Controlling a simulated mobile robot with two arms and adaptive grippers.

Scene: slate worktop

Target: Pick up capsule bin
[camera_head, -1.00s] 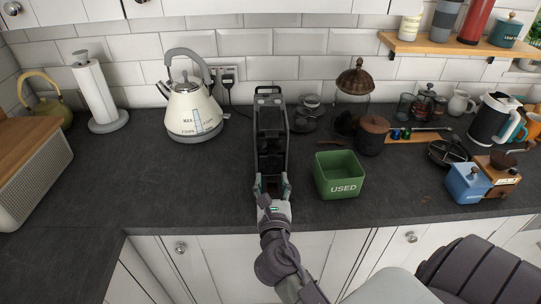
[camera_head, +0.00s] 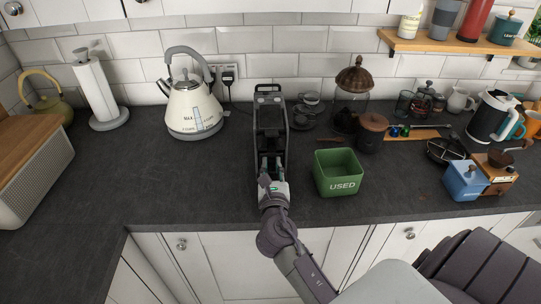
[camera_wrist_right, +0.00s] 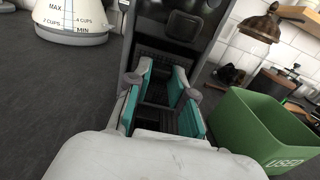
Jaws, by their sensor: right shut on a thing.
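The black coffee machine (camera_head: 270,115) stands on the worktop, its front towards me. My right gripper (camera_head: 271,168) reaches into the machine's open front. In the right wrist view, its teal-padded fingers (camera_wrist_right: 163,85) are shut on a dark part low in the machine, which I take for the capsule bin (camera_wrist_right: 158,93). The bin is still within the machine's frame; its shape is largely hidden by the fingers and the machine. My left gripper is not in view.
A green box marked USED (camera_head: 338,174) stands close on the right of the machine. A cream kettle (camera_head: 194,112) is at the left, and glass jars (camera_head: 305,112) are behind right. The worktop (camera_head: 140,185) at the left front is clear.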

